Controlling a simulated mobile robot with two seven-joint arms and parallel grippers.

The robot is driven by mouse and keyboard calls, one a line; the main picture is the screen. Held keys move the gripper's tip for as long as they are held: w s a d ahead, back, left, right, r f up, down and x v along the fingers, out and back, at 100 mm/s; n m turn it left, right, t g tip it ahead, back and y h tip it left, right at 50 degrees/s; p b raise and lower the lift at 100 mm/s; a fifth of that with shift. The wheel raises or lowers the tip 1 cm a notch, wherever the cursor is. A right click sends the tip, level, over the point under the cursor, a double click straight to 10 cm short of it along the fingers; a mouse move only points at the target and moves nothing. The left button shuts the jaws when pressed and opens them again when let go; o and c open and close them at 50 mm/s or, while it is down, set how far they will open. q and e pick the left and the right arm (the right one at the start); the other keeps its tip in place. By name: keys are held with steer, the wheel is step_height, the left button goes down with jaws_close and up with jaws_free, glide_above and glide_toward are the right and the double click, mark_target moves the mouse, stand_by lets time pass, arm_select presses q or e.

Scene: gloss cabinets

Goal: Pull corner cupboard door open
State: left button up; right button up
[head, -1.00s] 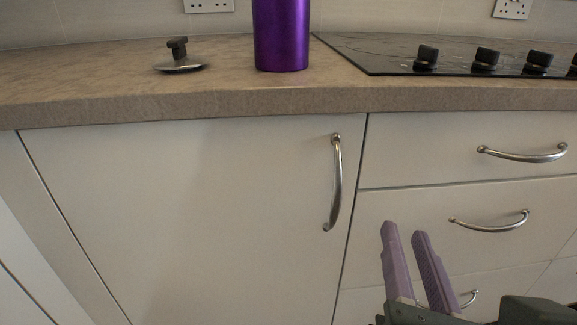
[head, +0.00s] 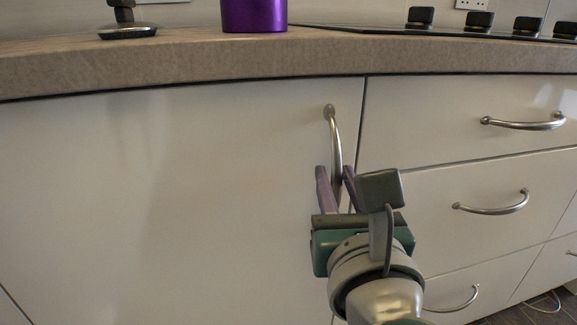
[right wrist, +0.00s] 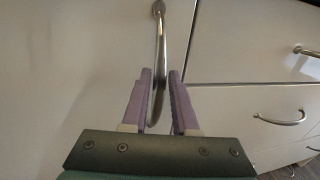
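The corner cupboard door (head: 190,190) is a flat cream panel, shut flush under the worktop. Its upright curved metal handle (head: 335,140) is near the door's right edge. My right gripper (head: 335,174) is at the handle's lower part, with one purple finger on each side of it. In the right wrist view the handle (right wrist: 162,45) runs down between the two fingertips (right wrist: 160,73). A gap shows on the right side, and the left finger looks close to or touching the bar. The handle's lower end is partly hidden by the gripper. My left gripper is not in view.
Drawers with metal handles (head: 523,122) are right of the door. The worktop (head: 180,65) overhangs above, holding a purple container (head: 254,14), a metal lid-like item (head: 127,30) and a black hob with knobs (head: 480,20). The space before the door's left part is clear.

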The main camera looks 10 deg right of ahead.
steer(key=shift+w, duration=0.2)
steer(key=shift+c, duration=0.4)
jaws_close()
stand_by(0.9)
